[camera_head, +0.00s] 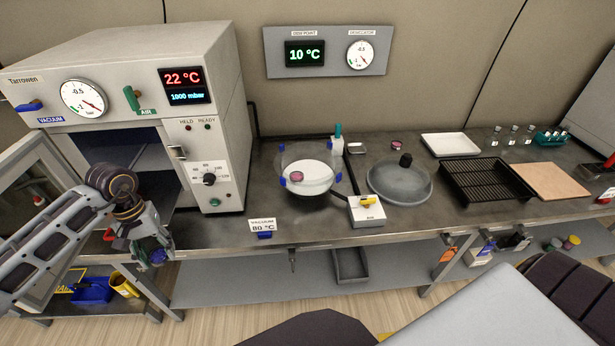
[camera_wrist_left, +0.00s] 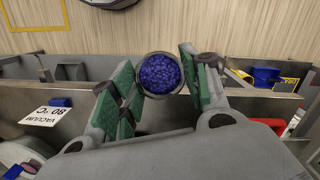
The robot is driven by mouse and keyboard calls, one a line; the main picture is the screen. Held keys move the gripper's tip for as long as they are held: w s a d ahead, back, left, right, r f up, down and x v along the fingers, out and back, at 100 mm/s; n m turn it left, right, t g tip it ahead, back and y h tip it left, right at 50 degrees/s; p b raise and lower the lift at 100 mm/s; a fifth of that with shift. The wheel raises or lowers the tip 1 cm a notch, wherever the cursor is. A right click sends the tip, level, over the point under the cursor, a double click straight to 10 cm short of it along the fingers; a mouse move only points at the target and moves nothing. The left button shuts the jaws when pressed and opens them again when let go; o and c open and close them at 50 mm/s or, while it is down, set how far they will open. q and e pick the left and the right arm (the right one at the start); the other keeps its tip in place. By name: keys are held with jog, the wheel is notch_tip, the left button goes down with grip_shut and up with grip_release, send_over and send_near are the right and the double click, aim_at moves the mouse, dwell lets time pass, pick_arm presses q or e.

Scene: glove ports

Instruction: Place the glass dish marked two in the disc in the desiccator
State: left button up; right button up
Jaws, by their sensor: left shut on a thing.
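My left gripper (camera_head: 152,252) is low in front of the open oven, past the bench's front edge. In the left wrist view its green-padded fingers (camera_wrist_left: 160,84) are shut on a small round dish filled with blue granules (camera_wrist_left: 160,73). No number can be read on it. The desiccator (camera_head: 312,190) is a glass bowl standing open on the bench, with a white disc (camera_head: 316,173) inside. A small dish with pinkish contents (camera_head: 291,181) sits on the disc's left side. The desiccator lid (camera_head: 400,183) lies on the bench to the right. My right gripper is not in view.
The vacuum oven (camera_head: 120,75) stands at the left with its door (camera_head: 40,168) swung open. A white valve box (camera_head: 366,211) is in front of the desiccator. A black rack (camera_head: 487,180), a white tray (camera_head: 450,144) and a tan board (camera_head: 552,181) occupy the right side.

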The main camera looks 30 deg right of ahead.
pick_arm(q)
jog(key=s+a+f, duration=0.4)
jog(key=f, duration=0.3)
notch_tip(320, 180, up, 13)
jog(key=p, duration=1.1)
jog(key=shift+p, duration=0.4)
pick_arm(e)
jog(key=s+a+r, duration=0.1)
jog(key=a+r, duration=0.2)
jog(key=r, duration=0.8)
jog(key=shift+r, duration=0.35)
pick_arm(q)
jog(key=shift+s, duration=0.1)
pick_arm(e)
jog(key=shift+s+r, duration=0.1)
